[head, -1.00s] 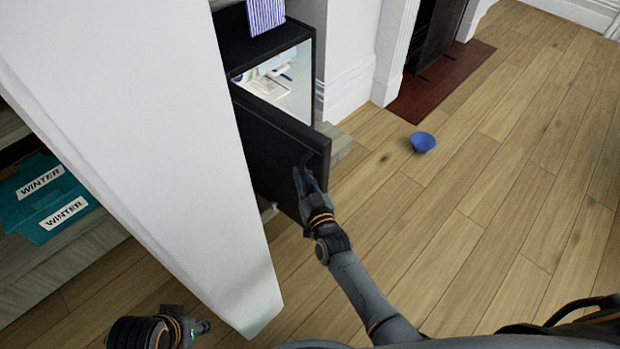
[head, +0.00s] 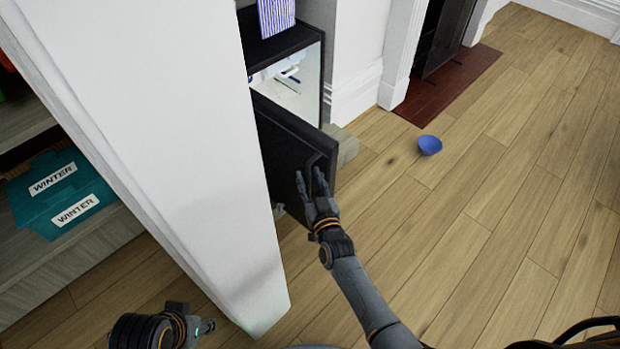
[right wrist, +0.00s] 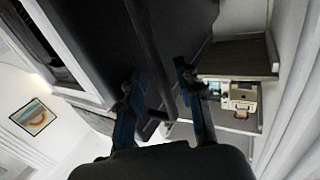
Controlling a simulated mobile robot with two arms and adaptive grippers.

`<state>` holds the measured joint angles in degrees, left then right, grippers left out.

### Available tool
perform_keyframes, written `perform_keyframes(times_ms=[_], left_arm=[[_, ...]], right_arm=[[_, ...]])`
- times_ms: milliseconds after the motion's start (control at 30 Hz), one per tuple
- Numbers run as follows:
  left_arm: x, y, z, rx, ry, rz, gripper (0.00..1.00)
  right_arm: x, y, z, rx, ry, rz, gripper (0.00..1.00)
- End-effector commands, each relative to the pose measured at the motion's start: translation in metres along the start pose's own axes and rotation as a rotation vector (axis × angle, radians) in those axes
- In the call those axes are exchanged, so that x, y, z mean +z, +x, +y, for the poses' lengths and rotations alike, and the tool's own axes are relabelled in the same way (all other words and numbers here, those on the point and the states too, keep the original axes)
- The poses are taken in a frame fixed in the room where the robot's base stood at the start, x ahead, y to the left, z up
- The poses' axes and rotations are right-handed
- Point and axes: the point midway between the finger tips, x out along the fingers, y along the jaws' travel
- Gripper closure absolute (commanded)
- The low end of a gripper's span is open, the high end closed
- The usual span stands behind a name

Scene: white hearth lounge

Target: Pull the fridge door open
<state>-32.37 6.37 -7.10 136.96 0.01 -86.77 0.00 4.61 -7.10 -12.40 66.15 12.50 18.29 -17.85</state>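The black fridge (head: 283,42) stands behind the white wall edge. Its dark door (head: 285,135) is partly open, and the bright interior shows above and behind it. My right gripper (head: 311,180) is at the door's outer face near its free edge, with the fingers apart. In the right wrist view, the dark handle bar (right wrist: 152,50) runs between the two spread fingers (right wrist: 160,95); I cannot tell whether either finger touches it. My left gripper (head: 205,326) is low at the left, away from the door; its fingers are too unclear to judge.
A white wall end (head: 170,140) stands between my left arm and the fridge. Teal boxes marked WINTER (head: 62,195) sit on a shelf at the left. A blue bowl (head: 430,145) lies on the wooden floor. The floor at the right is mostly clear.

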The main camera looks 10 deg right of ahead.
Motion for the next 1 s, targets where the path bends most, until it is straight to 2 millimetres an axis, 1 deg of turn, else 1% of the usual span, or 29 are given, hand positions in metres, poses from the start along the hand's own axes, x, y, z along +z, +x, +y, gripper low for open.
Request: perform_keyframes(times_ms=[167, 267, 367, 600, 700, 833, 1000], left_arm=[[-0.001, 0.001, -0.002, -0.004, 0.007, 0.002, 0.60], [0.000, 0.001, -0.002, -0.004, 0.006, 0.000, 0.60], [0.000, 0.001, -0.002, -0.004, 0.006, -0.001, 0.60], [0.001, 0.001, -0.002, -0.004, 0.005, -0.002, 0.60], [0.001, 0.001, -0.002, -0.004, 0.005, -0.002, 0.60], [0.001, 0.001, -0.002, -0.004, 0.005, -0.002, 0.60], [0.001, 0.001, -0.002, -0.004, 0.005, -0.003, 0.60]], right_arm=[[-0.001, -0.001, -0.001, -0.001, 0.001, 0.002, 0.66], [-0.001, -0.009, -0.001, -0.001, 0.001, 0.002, 0.66], [0.000, -0.025, -0.001, -0.001, 0.002, 0.000, 0.66], [0.001, -0.077, 0.000, 0.000, 0.000, -0.002, 0.66], [0.000, -0.095, 0.000, 0.001, 0.000, -0.001, 0.66], [0.000, -0.112, 0.001, 0.001, 0.000, 0.000, 0.66], [0.000, -0.120, 0.001, 0.001, 0.000, 0.001, 0.66]])
